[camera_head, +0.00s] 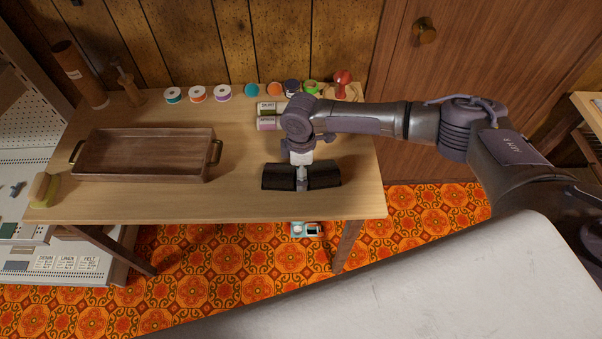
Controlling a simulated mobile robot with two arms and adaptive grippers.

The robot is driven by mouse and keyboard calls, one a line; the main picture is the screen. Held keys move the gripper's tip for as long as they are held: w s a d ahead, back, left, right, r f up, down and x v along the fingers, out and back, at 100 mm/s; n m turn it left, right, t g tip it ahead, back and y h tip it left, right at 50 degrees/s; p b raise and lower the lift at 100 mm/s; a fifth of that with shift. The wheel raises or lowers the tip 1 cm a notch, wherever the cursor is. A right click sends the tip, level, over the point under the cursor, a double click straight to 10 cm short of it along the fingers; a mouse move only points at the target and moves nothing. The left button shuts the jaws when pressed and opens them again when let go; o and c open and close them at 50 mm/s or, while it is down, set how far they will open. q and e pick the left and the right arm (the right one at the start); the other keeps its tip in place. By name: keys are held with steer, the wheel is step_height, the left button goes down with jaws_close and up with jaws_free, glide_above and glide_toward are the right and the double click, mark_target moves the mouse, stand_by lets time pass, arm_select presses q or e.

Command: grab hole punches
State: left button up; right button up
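My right arm comes in from the right, and its gripper (301,178) points down over the front right part of the wooden table (230,203). Its two dark fingers are spread apart to the left and right, so it looks open. A small pale metallic piece shows between the fingers; I cannot tell whether it is part of the gripper or a thing under it. I cannot make out any hole punch for certain, and the gripper hides the tabletop beneath it. My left gripper is not in view.
A wooden tray (143,178) with handles stands at the table's left. Thread spools (198,94), small jars and a red-knobbed stamp (342,80) line the back. The front middle is clear.

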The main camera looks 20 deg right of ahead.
steer(key=c, duration=1.3)
steer(key=shift+w, duration=0.1)
steer(key=shift+r, duration=0.2)
